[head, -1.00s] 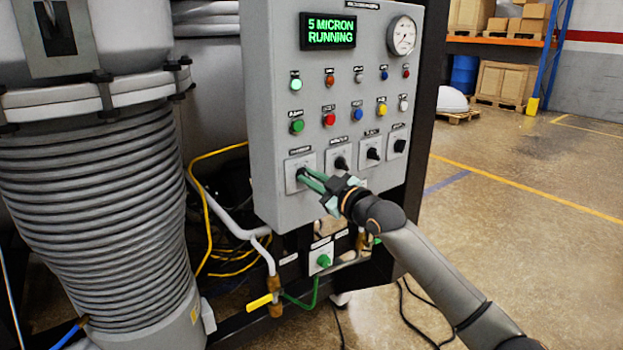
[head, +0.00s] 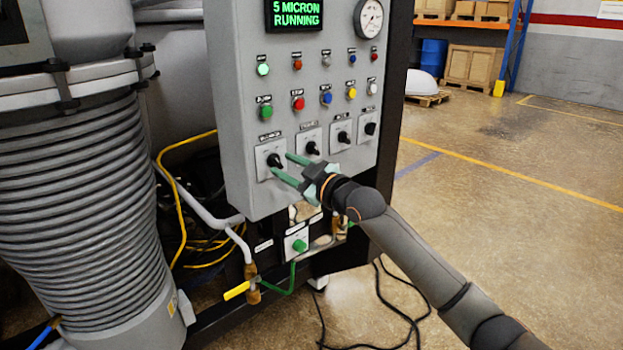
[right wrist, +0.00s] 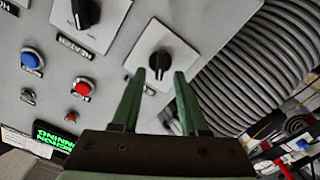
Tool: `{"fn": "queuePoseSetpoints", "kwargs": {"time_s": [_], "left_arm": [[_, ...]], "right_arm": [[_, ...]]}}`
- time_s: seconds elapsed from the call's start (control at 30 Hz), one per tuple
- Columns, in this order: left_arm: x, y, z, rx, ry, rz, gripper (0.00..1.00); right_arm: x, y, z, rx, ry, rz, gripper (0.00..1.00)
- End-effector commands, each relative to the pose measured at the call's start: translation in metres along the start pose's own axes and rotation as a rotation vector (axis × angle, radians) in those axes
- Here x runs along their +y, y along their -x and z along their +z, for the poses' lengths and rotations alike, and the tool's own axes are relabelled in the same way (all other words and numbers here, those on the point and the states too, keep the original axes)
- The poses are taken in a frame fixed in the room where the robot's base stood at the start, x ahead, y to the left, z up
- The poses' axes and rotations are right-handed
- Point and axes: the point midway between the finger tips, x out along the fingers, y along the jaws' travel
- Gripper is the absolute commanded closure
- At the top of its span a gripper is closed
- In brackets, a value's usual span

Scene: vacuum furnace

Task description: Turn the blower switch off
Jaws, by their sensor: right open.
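The grey control panel (head: 235,120) carries a row of black rotary switches on pale plates. The leftmost switch (head: 274,160) is directly in front of my right gripper (head: 281,162); its label is too small to read, so I cannot confirm that it is the blower switch. My right gripper is open, with its green fingers either side of the knob's line. In the right wrist view, this black knob (right wrist: 158,62) shows just beyond and between the fingertips (right wrist: 160,75), its lower end pointing between them. Contact is not apparent. My left gripper is not in view.
The second switch (head: 312,148), labelled heater in the right wrist view, is close beside the fingers. Coloured buttons sit above, under a display (head: 294,14) reading "5 MICRON RUNNING". A yellow-handled valve (head: 240,289) is below. Open floor lies to the right.

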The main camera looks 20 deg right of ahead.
Motion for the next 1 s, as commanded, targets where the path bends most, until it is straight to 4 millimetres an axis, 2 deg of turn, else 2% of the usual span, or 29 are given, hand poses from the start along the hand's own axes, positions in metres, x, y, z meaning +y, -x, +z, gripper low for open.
{"fn": "queuePoseSetpoints", "kwargs": {"time_s": [0.4, 0.53, 0.7, 1.0], "left_arm": [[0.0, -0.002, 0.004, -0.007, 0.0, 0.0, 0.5], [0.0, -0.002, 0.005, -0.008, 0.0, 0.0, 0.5], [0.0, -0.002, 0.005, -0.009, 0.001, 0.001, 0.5], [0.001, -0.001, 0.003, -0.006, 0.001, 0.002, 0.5]], "right_arm": [[-0.001, 0.074, 0.002, -0.002, 0.003, -0.001, 0.56], [0.0, 0.092, 0.001, -0.002, 0.003, 0.0, 0.56], [0.0, 0.104, 0.0, -0.001, 0.002, 0.0, 0.56], [0.0, 0.106, 0.0, 0.0, 0.001, 0.0, 0.56]]}}
